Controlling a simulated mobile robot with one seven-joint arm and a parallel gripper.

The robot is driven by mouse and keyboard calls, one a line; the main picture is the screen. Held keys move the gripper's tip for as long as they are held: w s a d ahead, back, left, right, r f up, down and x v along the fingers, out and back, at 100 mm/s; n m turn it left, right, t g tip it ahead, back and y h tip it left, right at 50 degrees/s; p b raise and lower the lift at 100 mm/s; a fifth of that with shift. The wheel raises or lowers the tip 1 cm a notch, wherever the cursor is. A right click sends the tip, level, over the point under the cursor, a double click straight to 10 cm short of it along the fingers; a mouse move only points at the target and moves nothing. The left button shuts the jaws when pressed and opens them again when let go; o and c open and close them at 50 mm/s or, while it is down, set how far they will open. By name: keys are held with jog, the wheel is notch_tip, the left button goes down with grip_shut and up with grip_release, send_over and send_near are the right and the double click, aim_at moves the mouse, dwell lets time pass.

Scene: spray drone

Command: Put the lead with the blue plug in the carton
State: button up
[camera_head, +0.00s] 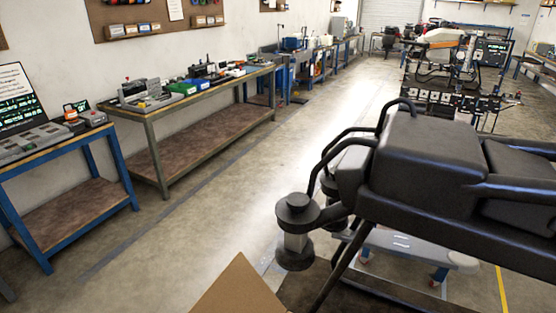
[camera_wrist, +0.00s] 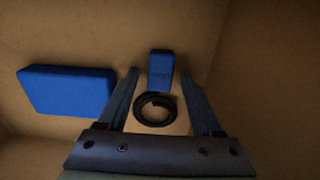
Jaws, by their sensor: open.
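The wrist view looks into the brown carton (camera_wrist: 215,35). The blue plug (camera_wrist: 160,66) and its black coiled lead (camera_wrist: 155,109) are inside it, near the middle of the view. My gripper (camera_wrist: 159,75) is open, with one finger on each side of the plug and coil. A gap shows between each finger and the lead. I cannot tell whether the lead rests fully flat on the carton floor. In the head view, a brown cardboard piece (camera_head: 238,292) shows at the bottom edge; my gripper is not visible there.
A flat blue block (camera_wrist: 66,91) lies in the carton, left of my gripper. Carton walls are close around. In the head view, a large black drone (camera_head: 430,155) stands at the right, and workbenches (camera_head: 205,95) line the left wall, with open floor between.

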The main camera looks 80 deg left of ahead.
notch_tip(320, 180, up, 12)
jog(key=shift+r, duration=0.15)
dwell(0.3)
jog(key=w+a+r+m+t+y, duration=0.25)
jog(key=w+r+t+y, duration=0.35)
jog(key=w+r, duration=1.45)
jog(key=w+d+r+m+t, duration=0.1)
jog(key=w+d+r+t, duration=0.25)
jog(key=r, duration=0.25)
jog(key=w+d+r+m+t, duration=0.2)
jog(key=w+r+t, duration=0.1)
jog(key=w+r, duration=0.25)
jog(key=d+r+m+t+h, duration=0.1)
jog(key=d+r+t, duration=0.3)
jog(key=d+r, duration=0.5)
jog(key=d+r+m+t+h, duration=0.1)
jog(key=d+r+t, duration=0.4)
jog(key=r, duration=0.7)
jog(key=s+d+r+m+t+h, duration=0.1)
jog(key=s+d+r+t+h, duration=0.1)
jog(key=r, duration=0.5)
jog(key=s+d+r+m+t+h, duration=0.1)
jog(key=s+d+r+t+h, duration=0.1)
jog(key=s+d+r+t, duration=0.2)
jog(key=s+d+r, duration=0.2)
jog(key=d+r, duration=0.1)
jog(key=shift+s+d, duration=0.2)
jog(key=shift+s, duration=0.2)
